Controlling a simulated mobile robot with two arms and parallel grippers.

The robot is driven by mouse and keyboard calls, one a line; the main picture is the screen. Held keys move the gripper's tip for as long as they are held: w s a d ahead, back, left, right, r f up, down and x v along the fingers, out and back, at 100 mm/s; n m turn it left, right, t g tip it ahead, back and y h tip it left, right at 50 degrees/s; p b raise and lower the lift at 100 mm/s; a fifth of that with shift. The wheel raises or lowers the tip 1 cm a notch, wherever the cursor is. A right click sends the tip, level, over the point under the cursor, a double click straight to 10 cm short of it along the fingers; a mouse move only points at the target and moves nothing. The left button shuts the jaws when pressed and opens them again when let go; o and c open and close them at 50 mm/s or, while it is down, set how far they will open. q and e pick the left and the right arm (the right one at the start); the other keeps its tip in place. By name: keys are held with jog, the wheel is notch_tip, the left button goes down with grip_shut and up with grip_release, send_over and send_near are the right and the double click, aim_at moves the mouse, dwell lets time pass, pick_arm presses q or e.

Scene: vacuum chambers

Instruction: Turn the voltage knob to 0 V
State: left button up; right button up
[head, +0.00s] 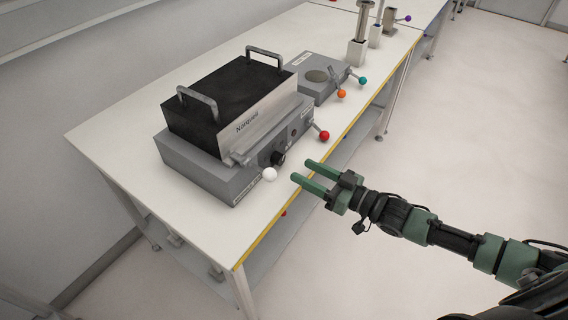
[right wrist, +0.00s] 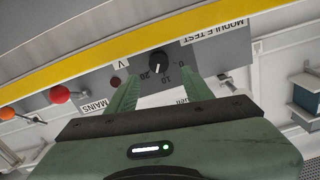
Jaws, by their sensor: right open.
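The voltage knob (head: 278,157) is a small black dial on the front of a grey box labelled Norquell. In the right wrist view the knob (right wrist: 158,60) appears upside down beside a "V" label and the numbers 0, 10 and 20. Its white mark points down in the picture, seemingly between 10 and 20. My right gripper (head: 303,170) is open and empty, in front of the panel with its green fingers pointing at it. In the wrist view the fingertips (right wrist: 162,77) lie on either side of the knob, apparently short of it. My left gripper is out of view.
A red ball-ended lever (head: 324,135) is right of the knob, and a white ball (head: 270,174) is at its lower left. A second grey unit (head: 318,77) with orange and teal balls stands farther along the white table (head: 110,130). The floor at right is clear.

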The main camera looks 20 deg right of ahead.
aim_at(282, 159)
jog(key=x, duration=0.7)
jog(key=shift+d, duration=0.1)
grip_shut()
